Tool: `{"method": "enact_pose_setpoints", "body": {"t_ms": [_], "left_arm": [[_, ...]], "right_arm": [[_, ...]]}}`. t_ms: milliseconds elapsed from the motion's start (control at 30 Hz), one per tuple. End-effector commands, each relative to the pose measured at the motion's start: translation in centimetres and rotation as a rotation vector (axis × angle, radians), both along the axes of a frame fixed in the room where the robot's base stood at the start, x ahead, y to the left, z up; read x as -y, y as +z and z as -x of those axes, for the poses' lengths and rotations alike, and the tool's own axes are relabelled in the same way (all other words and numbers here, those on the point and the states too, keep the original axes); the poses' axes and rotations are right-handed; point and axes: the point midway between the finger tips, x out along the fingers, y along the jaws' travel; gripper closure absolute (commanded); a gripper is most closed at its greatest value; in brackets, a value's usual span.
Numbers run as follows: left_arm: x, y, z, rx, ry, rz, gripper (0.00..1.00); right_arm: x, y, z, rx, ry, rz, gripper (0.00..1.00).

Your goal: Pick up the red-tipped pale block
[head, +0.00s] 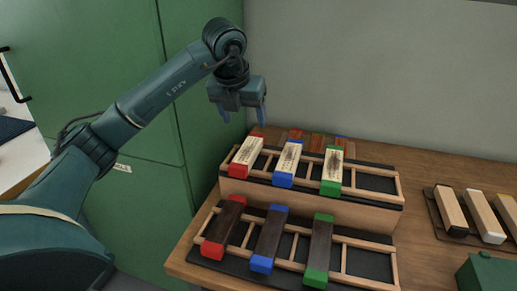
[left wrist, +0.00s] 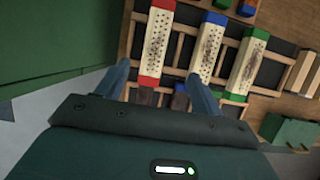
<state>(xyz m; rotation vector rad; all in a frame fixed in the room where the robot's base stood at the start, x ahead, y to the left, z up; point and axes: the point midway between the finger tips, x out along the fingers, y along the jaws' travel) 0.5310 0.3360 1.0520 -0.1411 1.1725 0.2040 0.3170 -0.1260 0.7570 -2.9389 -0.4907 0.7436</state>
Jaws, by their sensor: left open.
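The red-tipped pale block (head: 246,156) lies at the left end of the raised rear rack (head: 310,195). Its pale face has dark specks and its ends are red. In the left wrist view the block (left wrist: 157,42) shows beyond my fingers, lined up with the gap between them. My left gripper (head: 243,112) is open and empty, pointing down, above and a little behind the block, apart from it. Its two blue-grey fingers also show in the left wrist view (left wrist: 158,72). My right gripper is not in view.
Pale blocks with blue (head: 288,162) and green (head: 332,172) tips lie to its right. Dark blocks with red (head: 223,227), blue (head: 270,238) and green (head: 319,249) tips lie on the lower front rack. More blocks (head: 478,214) lie at right. A green cabinet (head: 100,60) stands at left.

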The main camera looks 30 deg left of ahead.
Motion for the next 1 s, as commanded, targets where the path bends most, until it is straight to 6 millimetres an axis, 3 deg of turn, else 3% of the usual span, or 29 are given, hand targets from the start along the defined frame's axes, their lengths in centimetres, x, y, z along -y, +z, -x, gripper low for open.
{"method": "enact_pose_setpoints", "body": {"t_ms": [333, 1000], "left_arm": [[-0.7, -5.6, -2.1, -0.005, 0.005, -0.005, 0.33], [-1.7, -11.9, -4.3, -0.001, 0.002, -0.004, 0.33]], "right_arm": [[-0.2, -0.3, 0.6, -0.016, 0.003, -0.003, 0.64], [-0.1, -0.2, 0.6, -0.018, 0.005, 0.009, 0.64]]}}
